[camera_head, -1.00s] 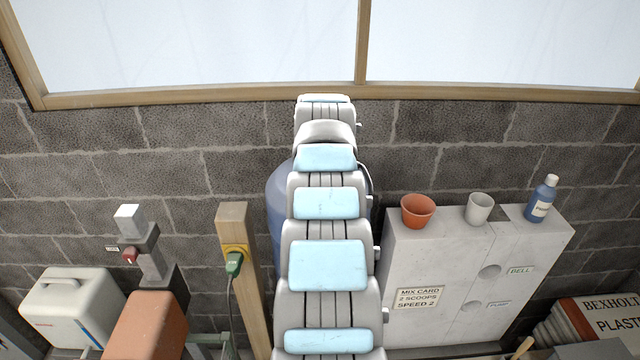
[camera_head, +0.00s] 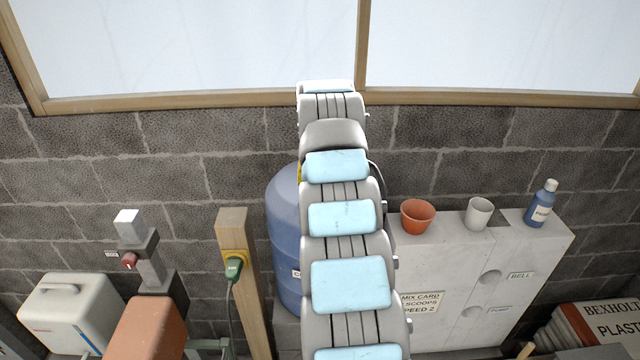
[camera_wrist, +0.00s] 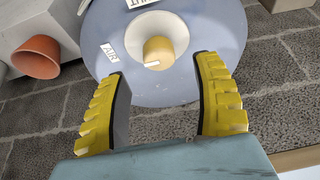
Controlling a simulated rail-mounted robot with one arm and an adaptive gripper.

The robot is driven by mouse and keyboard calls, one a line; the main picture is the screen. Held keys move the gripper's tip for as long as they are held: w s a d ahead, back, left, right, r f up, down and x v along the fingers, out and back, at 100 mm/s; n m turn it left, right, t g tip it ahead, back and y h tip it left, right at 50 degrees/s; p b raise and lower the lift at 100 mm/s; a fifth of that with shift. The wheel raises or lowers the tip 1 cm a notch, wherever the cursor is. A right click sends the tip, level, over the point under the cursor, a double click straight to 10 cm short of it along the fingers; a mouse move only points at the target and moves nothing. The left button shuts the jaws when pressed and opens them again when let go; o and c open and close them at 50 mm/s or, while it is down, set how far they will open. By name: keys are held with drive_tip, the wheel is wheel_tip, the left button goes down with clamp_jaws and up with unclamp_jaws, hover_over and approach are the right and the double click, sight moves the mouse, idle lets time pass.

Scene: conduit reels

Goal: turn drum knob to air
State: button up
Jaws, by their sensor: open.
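The blue drum (camera_head: 287,230) stands against the wall, partly hidden behind my arm in the head view. In the wrist view I look at the drum's round face (camera_wrist: 193,80), with a yellow-tan knob (camera_wrist: 159,51) at its middle. A white pointer mark on the knob points left and slightly down. An AIR label (camera_wrist: 110,52) sits left of the knob. Another label (camera_wrist: 148,3), cut off at the top edge, ends in "UT". My gripper (camera_wrist: 160,82) has yellow ribbed fingers spread wide, one on each side below the knob, apart from it and empty.
A terracotta pot (camera_head: 417,215), a pale cup (camera_head: 479,213) and a blue bottle (camera_head: 541,204) stand on the grey cabinet (camera_head: 480,260) right of the drum. A wooden post (camera_head: 240,285) with a green plug (camera_head: 234,267) stands to its left.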

drive_tip(key=v, duration=0.7)
